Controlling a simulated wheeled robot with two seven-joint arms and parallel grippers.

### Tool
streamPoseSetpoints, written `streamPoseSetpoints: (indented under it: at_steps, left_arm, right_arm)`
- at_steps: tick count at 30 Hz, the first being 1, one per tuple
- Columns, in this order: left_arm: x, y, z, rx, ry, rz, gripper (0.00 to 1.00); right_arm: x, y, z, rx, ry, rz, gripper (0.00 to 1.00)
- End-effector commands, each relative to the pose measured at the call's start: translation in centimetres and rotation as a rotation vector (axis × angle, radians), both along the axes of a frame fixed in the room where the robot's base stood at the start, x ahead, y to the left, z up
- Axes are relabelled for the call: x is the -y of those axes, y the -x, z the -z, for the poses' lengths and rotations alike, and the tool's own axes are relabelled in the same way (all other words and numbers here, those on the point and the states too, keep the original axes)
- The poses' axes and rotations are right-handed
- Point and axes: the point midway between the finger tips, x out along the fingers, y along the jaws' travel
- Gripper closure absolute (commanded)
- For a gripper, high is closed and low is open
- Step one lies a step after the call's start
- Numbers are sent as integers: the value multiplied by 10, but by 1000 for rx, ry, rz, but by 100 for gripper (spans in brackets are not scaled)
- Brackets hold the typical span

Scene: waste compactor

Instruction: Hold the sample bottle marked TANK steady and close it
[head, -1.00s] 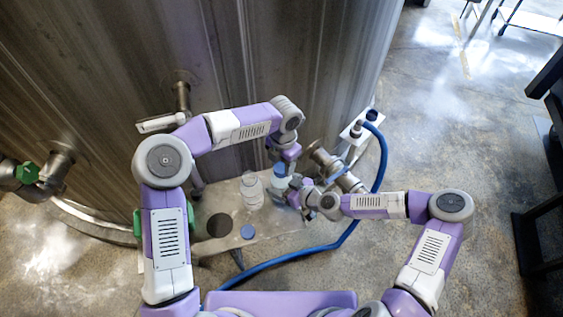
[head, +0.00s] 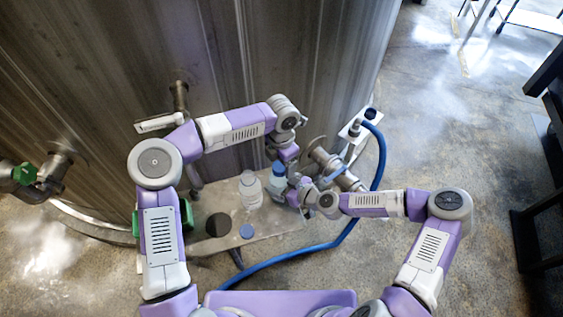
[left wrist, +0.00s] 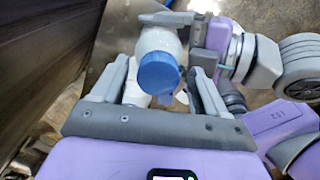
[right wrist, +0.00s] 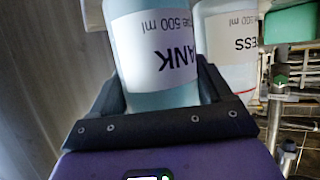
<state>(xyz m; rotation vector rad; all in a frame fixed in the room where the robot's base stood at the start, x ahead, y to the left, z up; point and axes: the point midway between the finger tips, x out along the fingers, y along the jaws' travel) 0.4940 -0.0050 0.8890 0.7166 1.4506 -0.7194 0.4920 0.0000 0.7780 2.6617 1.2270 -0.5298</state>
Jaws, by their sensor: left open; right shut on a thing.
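The TANK bottle (right wrist: 160,50), a clear bottle with a white label and pale blue liquid, stands between the fingers of my right gripper (right wrist: 160,95), which is shut on it. It also shows in the head view (head: 275,184). A blue cap (left wrist: 158,73) sits on its top; whether it is fully tight I cannot tell. My left gripper (left wrist: 162,88) is open, its fingers apart on either side of the capped bottle top, with gaps. In the head view the left gripper comes down from above and the right gripper comes in from the right.
A second bottle (head: 250,191), its label ending in "ESS" (right wrist: 233,40), stands uncapped beside the TANK bottle. A loose blue cap (head: 247,231) and a dark disc (head: 219,225) lie on the small table (head: 280,219). A blue hose (head: 310,251) curves around the front; the steel tank wall stands behind.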

Motion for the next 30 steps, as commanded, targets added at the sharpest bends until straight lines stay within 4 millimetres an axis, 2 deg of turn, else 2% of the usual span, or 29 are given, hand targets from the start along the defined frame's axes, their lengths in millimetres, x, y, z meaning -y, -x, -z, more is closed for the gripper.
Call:
streamPoseSetpoints:
  at_steps: [4,13,21,25,30]
  left_arm:
    - [0,-1,-7,3,2,-1,26]
    - [-1,-1,-43,2,1,-3,26]
    - [-1,-1,-45,2,-1,-2,26]
    - [-1,-1,-45,1,-2,-13,30]
    - [1,1,-45,-3,-9,-149,30]
  right_arm:
    - [0,0,-1,3,0,-1,100]
    - [0,0,-1,2,-1,-2,100]
    - [0,0,-1,2,-1,-2,100]
    - [0,0,-1,2,-1,-2,100]
    - [0,0,-1,3,0,-1,100]
